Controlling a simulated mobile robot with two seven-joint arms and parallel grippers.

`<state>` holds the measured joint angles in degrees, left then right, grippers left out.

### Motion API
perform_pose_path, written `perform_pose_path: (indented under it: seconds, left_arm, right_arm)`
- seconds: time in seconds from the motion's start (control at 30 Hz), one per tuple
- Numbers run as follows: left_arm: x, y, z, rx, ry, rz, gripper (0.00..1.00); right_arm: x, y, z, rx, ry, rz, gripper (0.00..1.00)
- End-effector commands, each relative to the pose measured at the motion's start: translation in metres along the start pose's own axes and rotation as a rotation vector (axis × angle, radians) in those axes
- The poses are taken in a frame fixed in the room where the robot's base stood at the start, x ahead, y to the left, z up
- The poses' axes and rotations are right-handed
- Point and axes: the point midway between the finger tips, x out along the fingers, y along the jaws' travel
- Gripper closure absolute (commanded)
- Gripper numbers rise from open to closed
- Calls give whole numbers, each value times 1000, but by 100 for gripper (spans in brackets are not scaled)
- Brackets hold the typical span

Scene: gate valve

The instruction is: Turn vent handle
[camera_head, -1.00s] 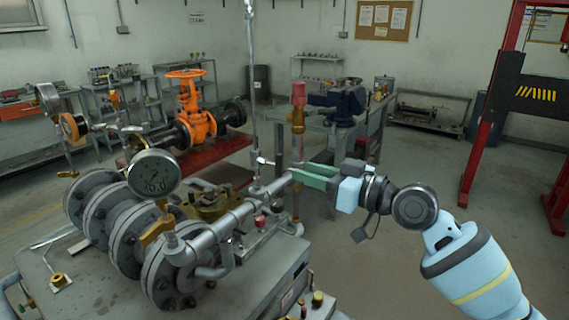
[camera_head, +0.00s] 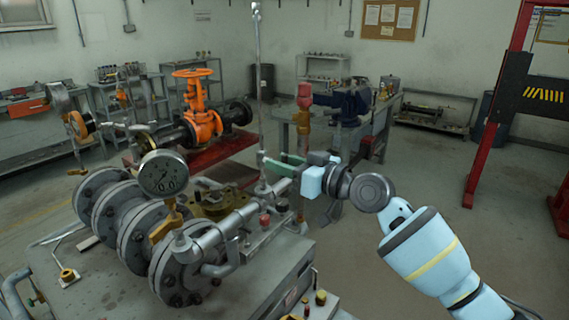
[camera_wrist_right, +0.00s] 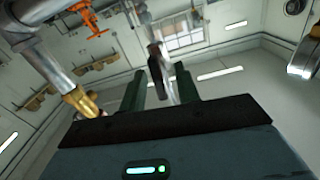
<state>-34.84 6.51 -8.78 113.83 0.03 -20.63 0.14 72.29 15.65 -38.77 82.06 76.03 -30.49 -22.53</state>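My right gripper (camera_head: 277,164) has green fingers and reaches in from the right, close to the thin upright metal rod (camera_head: 259,95) above the pipe assembly. In the right wrist view its two green fingers (camera_wrist_right: 161,88) are spread apart. A narrow dark reddish piece with a pale metal shank (camera_wrist_right: 158,62) shows in the gap between them; it may be the vent handle. I cannot tell whether the fingers touch it. In the head view the gripper and fittings hide the handle's shape. My left gripper is not in view.
A flanged pipe assembly (camera_head: 150,235) with a round gauge (camera_head: 163,174) stands on a grey bench below the gripper. A red-capped fitting (camera_head: 304,97) stands just behind it. An orange gate valve (camera_head: 203,122) is further back.

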Motion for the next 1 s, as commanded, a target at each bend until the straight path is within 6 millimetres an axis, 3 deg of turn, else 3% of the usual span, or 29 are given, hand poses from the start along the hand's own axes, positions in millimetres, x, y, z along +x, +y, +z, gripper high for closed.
perform_pose_path:
  seconds: [0.13,0.37,0.73,1.0]
  left_arm:
    - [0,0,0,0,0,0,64]
    - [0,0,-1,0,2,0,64]
    - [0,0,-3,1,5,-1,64]
    - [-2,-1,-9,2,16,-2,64]
  right_arm:
    - [0,0,0,0,0,0,70]
    - [0,0,0,0,0,0,100]
    - [0,0,0,28,0,0,100]
    - [0,1,-1,171,0,1,100]
